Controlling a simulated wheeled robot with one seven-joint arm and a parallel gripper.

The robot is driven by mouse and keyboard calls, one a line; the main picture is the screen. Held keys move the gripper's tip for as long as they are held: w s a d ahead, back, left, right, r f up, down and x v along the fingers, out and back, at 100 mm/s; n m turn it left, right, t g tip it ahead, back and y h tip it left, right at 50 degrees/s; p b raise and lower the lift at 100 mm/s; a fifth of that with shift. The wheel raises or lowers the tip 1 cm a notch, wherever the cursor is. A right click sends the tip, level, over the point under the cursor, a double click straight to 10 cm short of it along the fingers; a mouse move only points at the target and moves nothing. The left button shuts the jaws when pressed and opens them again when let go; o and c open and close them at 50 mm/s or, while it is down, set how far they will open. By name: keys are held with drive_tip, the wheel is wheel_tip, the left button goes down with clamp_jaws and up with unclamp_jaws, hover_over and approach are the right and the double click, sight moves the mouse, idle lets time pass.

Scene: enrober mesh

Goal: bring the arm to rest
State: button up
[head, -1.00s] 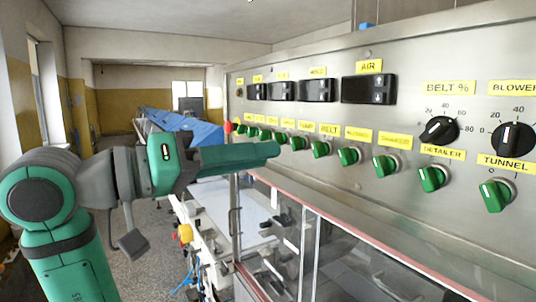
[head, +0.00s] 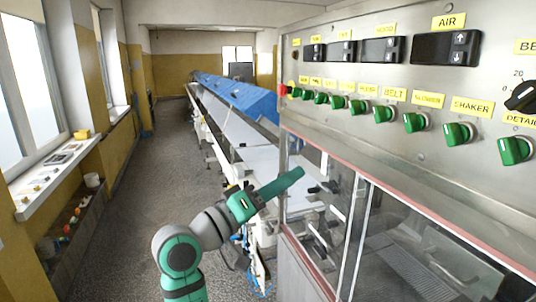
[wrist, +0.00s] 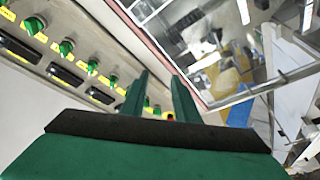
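My arm is green and grey and stands bent at the lower middle of the head view. The gripper is apart from the green knobs, as far as the head view shows.
A row of green switches (head: 383,114) runs along the panel, with a red button (head: 283,90) at its left end. Clear machine doors (head: 325,210) lie below. A long conveyor (head: 225,115) with blue covers runs back. The grey floor (head: 150,180) at left is clear; a windowsill (head: 50,175) holds small items.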

wheel_tip(320, 180, down, 21)
drive_tip(key=w+a+n+t+y, duration=0.2)
drive_tip(key=n+t+y, duration=0.2)
drive_tip(key=n+y, duration=0.2)
drive_tip(key=s+a+f+n+y, duration=0.1)
drive_tip(key=s+f+y, duration=0.3)
drive_tip(key=f, duration=0.6)
drive_tip(key=s+a+f+n+y, duration=0.15)
drive_tip(key=s+f, duration=0.35)
drive_tip(key=f, duration=0.5)
drive_tip(key=s+f+m+y, duration=0.1)
drive_tip(key=s+f+y, duration=0.1)
drive_tip(key=s+f, duration=0.5)
drive_tip(key=s+f+m+y, duration=0.1)
drive_tip(key=s+f+y, duration=0.2)
drive_tip(key=s, duration=0.8)
drive_tip(key=s+r+m+g, duration=0.1)
drive_tip(key=s+m, duration=0.4)
drive_tip(key=s, duration=1.3)
drive_tip(key=shift+s+d+r, duration=0.15)
drive_tip(key=shift+s+r, duration=0.2)
drive_tip(key=shift+r, duration=0.2)
